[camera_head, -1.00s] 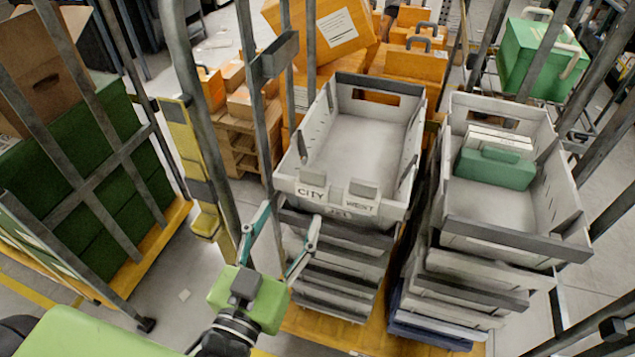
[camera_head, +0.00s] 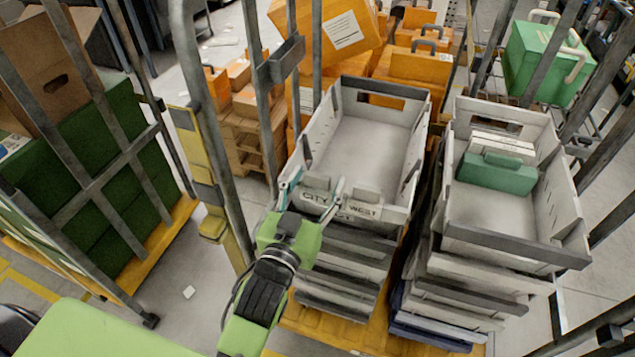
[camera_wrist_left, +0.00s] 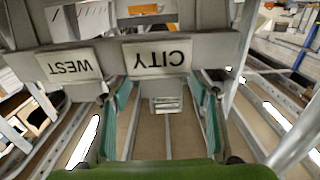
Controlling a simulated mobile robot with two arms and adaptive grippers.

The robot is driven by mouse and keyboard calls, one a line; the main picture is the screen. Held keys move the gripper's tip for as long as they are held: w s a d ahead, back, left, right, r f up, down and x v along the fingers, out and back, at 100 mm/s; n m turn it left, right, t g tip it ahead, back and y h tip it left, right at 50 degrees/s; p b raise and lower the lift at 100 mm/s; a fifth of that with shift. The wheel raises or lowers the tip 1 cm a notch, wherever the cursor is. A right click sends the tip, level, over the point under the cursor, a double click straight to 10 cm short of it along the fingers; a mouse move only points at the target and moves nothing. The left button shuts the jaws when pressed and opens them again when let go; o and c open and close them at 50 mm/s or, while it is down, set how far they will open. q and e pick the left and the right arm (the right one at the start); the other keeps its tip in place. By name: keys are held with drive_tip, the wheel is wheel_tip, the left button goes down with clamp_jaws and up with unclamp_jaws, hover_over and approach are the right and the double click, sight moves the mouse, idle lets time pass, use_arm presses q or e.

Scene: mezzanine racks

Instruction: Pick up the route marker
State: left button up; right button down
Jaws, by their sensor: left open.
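Two pale route markers hang on the front wall of the left stack's top grey tray (camera_head: 365,155). One reads CITY (camera_head: 313,198) and the other, to its right, reads WEST (camera_head: 365,211). My left gripper (camera_head: 314,190) is open at the CITY marker, its teal fingers apart on either side of it. In the left wrist view the CITY marker (camera_wrist_left: 158,58) lies just beyond the open fingers, and the WEST marker (camera_wrist_left: 70,66) is off to the left, outside them. I cannot tell whether a finger touches. My right gripper is not in view.
A second stack's top tray (camera_head: 485,215) holds a green case (camera_head: 497,173) and white boxes. Grey cage posts (camera_head: 205,125) rise close to my left arm. Orange cases (camera_head: 408,65) stand behind, and a cart with green crates (camera_head: 105,200) stands at left.

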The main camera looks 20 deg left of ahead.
use_arm(q)
drive_tip(key=shift+w, duration=0.35)
drive_tip(key=c, duration=1.1)
drive_tip(key=shift+r, duration=0.1)
